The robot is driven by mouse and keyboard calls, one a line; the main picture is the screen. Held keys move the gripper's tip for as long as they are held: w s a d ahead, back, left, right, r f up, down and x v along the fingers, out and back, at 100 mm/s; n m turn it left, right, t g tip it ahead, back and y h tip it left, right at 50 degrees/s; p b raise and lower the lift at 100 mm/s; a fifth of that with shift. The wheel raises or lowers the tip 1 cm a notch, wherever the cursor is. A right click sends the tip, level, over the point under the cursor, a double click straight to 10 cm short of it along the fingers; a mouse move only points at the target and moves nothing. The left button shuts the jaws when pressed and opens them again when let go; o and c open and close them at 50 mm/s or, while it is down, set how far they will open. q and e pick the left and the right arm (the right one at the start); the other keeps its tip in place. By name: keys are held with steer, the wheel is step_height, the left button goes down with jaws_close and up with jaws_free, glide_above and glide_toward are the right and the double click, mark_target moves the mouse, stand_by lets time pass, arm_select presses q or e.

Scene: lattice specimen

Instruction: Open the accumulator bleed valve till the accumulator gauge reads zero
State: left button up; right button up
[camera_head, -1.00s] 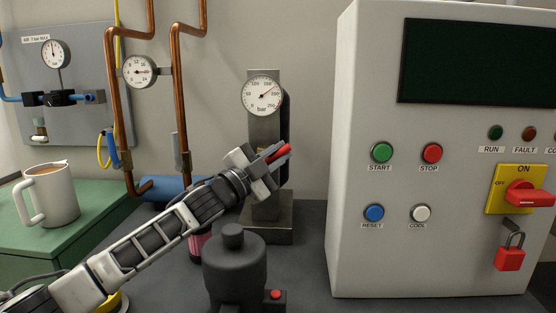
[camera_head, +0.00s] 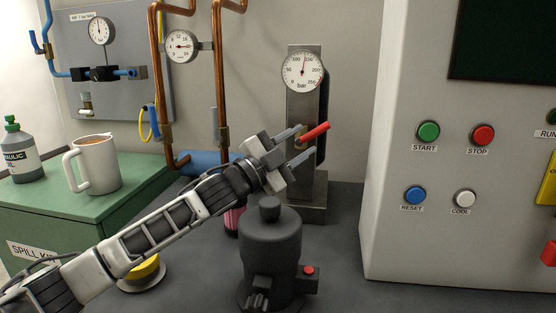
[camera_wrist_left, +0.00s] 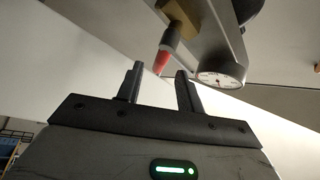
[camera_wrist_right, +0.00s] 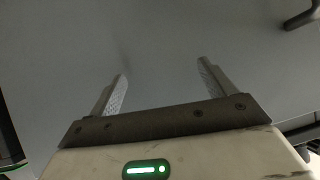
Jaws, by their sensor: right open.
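The accumulator gauge (camera_head: 302,70) is a round white dial on a grey column. Its needle points nearly straight up, between the 100 and 150 marks as best I can tell. The red bleed valve lever (camera_head: 315,131) sticks out below the gauge, tilted up to the right. My left gripper (camera_head: 306,140) is open, with its fingers apart at the lever. In the left wrist view the red lever tip (camera_wrist_left: 162,61) shows just beyond the open fingertips, and the gauge (camera_wrist_left: 220,78) is to its right. My right gripper (camera_wrist_right: 163,68) is open and empty, seen only in its wrist view.
A black cylindrical vessel (camera_head: 271,245) with a red button stands in front of the column. The control cabinet (camera_head: 400,240) is to the right. A mug (camera_head: 94,165) and a bottle (camera_head: 22,155) stand on the green box (camera_head: 120,205) at left. Copper pipes (camera_head: 219,90) run behind.

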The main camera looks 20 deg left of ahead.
arm_select(q)
steer(key=b+v, duration=0.1)
steer(key=v, duration=0.5)
steer(key=shift+s+a, duration=0.2)
steer(key=shift+s, duration=0.1)
steer(key=shift+f, duration=0.1)
